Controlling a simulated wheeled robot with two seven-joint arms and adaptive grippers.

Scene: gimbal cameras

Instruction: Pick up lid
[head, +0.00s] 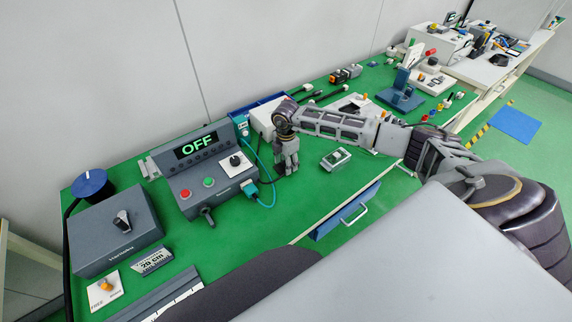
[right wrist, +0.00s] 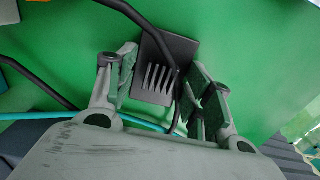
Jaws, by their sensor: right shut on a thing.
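My right gripper (head: 287,168) points down over the green bench, just right of the grey control box. In the right wrist view its fingers (right wrist: 166,80) stand either side of a dark grey slotted piece (right wrist: 155,84) and are shut on it. This piece may be the lid, but I cannot tell for sure. It is too small to make out in the head view. A black cable (right wrist: 177,85) runs close by the right-hand finger. My left gripper is not in view.
The control box (head: 210,183) with an "OFF" display (head: 196,145) is left of the gripper, with a teal cable (head: 262,172). A small clear-topped case (head: 336,157) lies to the right. The bench (head: 290,215) ahead of the gripper is clear.

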